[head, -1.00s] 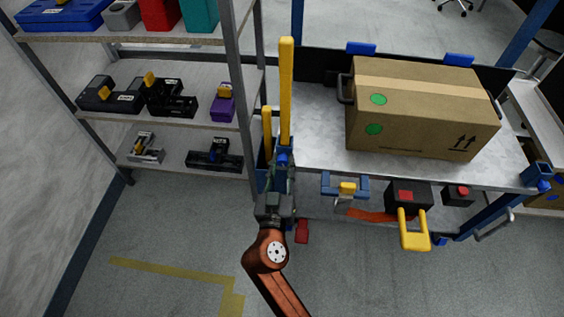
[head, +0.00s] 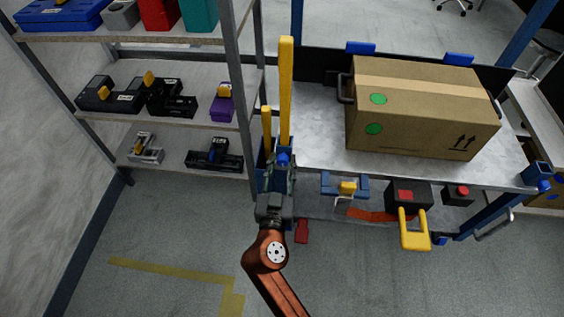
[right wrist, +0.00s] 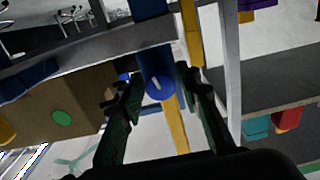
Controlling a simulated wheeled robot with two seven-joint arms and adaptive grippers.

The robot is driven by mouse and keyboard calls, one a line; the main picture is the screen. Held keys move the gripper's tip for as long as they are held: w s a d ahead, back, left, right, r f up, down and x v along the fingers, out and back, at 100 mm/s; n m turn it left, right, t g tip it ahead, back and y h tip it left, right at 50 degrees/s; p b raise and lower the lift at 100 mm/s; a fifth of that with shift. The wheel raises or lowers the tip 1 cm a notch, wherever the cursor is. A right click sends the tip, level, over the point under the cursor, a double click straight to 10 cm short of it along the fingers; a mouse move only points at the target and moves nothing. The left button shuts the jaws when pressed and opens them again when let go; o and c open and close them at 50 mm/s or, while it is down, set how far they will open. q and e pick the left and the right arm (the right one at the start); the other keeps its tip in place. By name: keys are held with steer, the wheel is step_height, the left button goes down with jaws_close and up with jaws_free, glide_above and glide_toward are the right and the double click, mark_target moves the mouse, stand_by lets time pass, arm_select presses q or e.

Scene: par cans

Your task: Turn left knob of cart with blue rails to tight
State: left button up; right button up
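The cart with blue rails (head: 310,100) stands at the right in the head view, with a grey top. Its left knob (head: 283,158) is a small blue knob at the front left corner post, partly hidden by my gripper. In the right wrist view the knob (right wrist: 158,87) is round and blue with a white mark line. My right gripper (head: 279,172) is at this knob. In the right wrist view its two fingers (right wrist: 157,95) stand apart, one on each side of the knob, with gaps visible. My left gripper is in neither view.
A cardboard box (head: 415,115) sits on the cart. Yellow posts (head: 286,90) rise beside the knob. A grey shelf (head: 190,85) stands close on the left. A yellow handle (head: 415,238) hangs from the cart's front. The floor in front is clear.

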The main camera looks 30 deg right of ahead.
steer(key=shift+o, duration=1)
steer(key=shift+r, duration=0.1)
step_height(320, 180, up, 10)
